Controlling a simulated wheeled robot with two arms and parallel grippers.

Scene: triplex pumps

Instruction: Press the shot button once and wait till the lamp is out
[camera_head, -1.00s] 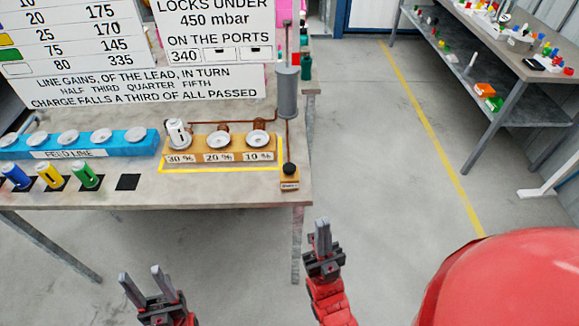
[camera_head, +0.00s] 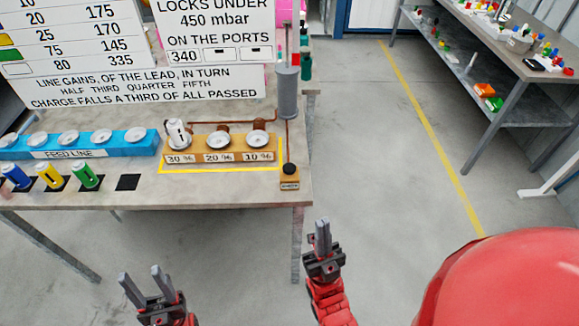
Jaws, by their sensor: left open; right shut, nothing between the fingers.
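The shot button (camera_head: 290,169) is a black round knob on a small wooden block (camera_head: 289,184) at the table's front right corner. A grey cylinder (camera_head: 287,93) stands behind it, with a thin rod rising from its top. No lit lamp can be made out. My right gripper (camera_head: 322,234) is shut and empty, in front of and below the table edge, a little right of the button and apart from it. My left gripper (camera_head: 146,287) is open and empty, low in front of the table, far left of the button.
A wooden port block (camera_head: 220,155) marked 30 %, 20 % and 10 % holds a white canister (camera_head: 178,133) on its left port. A blue feed line block (camera_head: 75,147) and several coloured canisters stand left. Sign boards (camera_head: 150,87) rise behind. The floor right of the table is clear.

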